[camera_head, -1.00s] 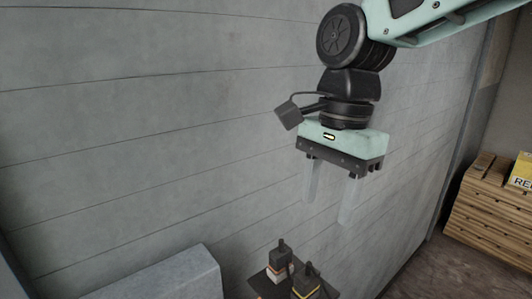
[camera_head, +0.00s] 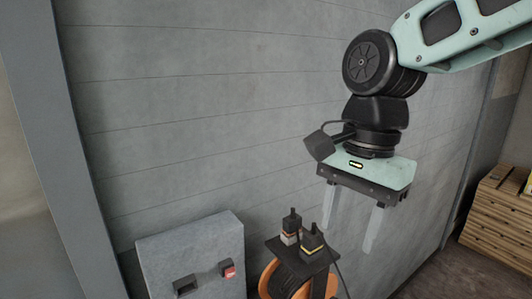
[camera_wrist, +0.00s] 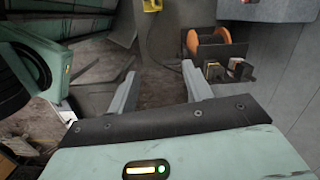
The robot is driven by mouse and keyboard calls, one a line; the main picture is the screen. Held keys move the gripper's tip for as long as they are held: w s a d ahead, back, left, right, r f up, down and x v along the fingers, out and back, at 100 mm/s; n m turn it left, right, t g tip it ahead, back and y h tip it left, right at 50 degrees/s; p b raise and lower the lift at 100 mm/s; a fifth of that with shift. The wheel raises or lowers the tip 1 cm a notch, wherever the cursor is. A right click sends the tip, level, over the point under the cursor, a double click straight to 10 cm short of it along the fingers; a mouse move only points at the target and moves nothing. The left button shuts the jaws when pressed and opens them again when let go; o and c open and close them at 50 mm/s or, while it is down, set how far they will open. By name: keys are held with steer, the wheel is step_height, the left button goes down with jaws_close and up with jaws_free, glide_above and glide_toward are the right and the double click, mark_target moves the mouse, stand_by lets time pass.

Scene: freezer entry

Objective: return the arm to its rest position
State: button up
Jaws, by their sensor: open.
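My gripper (camera_head: 351,222) hangs from my arm at the right of the head view, fingers pointing down. Its two pale fingers are apart with nothing between them. In the wrist view my gripper (camera_wrist: 158,88) is also open and empty, with the floor beyond the fingertips. The gripper is in front of the grey panelled wall (camera_head: 200,100) and touches nothing that I can see.
A grey box (camera_head: 190,250) with a red button is at the lower middle. Beside it a dark shelf (camera_head: 283,252) bears two black-topped items above an orange reel (camera_head: 270,283). Wooden crates (camera_head: 497,215) stand at the right. A grey post (camera_head: 70,170) rises at the left.

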steer(key=s+d+f+n+b, duration=0.1)
steer(key=s+f+n+b, duration=0.4)
steer(key=f+n, duration=0.3)
steer(key=s+d+f+n+b, duration=0.1)
steer(key=s+f+n+b, duration=0.4)
steer(key=f, duration=0.9)
steer(key=s+n, duration=0.2)
steer(key=n, duration=0.2)
steer(key=shift+s+d+f+t+h+b, duration=0.15)
steer(key=shift+d+f+t+h+b, duration=0.15)
steer(key=shift+t+b, duration=0.1)
